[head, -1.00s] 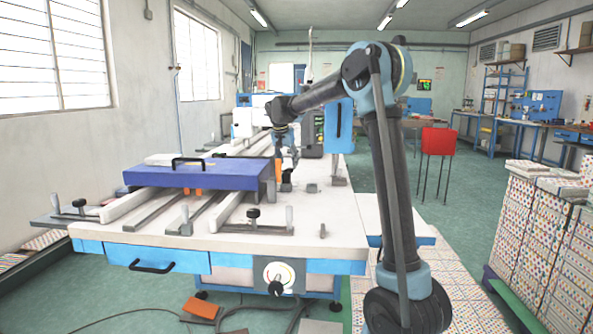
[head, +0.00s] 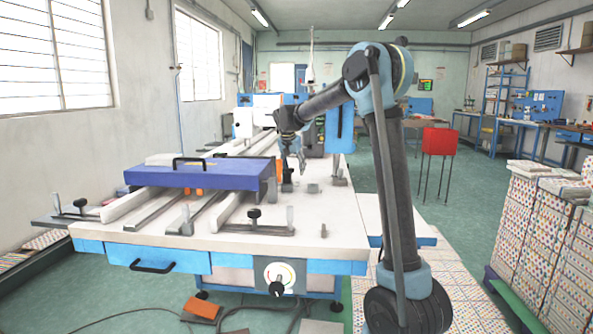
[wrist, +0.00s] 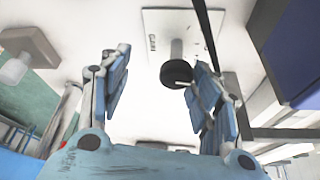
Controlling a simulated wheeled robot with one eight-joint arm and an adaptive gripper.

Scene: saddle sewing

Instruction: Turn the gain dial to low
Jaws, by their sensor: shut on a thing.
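A round dial (head: 279,275) with a coloured scale and a black pointer knob is on the front panel of the white-topped bench. I cannot read its label. My gripper (head: 301,168) is over the bench top, behind and above this panel dial. The knob is on a short pale stem on a white plate (wrist: 152,35). Its pointer mark and the plate's small print are not readable.
A blue-purple box (head: 205,175) with a black handle lies on the bench (head: 330,235), left of my gripper. Rails and clamps (head: 255,222) stand in front of it. A red panel (head: 437,142) and stacked patterned blocks (head: 525,235) are to the right, with open floor between.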

